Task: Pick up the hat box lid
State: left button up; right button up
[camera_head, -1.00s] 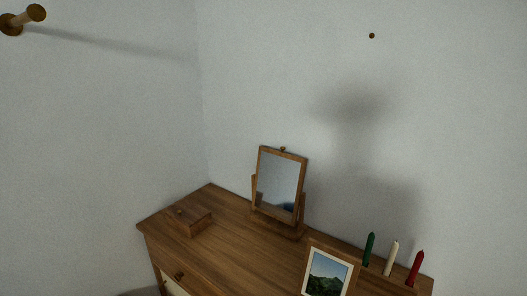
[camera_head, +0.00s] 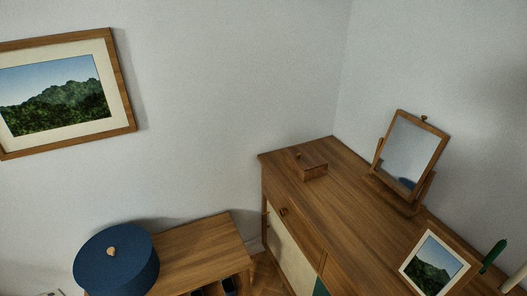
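The round hat box (camera_head: 133,277) is dark blue and stands on a low wooden bench at the lower left of the head view. Its lid (camera_head: 90,249) is on top, the same blue, with a small light-wood knob (camera_head: 111,251) in the middle. The seam between lid and box is hard to make out. Neither of my grippers shows in the head view.
The wooden bench (camera_head: 201,248) has bare top right of the box and dark items beneath. A landscape picture (camera_head: 60,92) hangs left.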

aim_at(114, 256)
jog(key=u, duration=1.25)
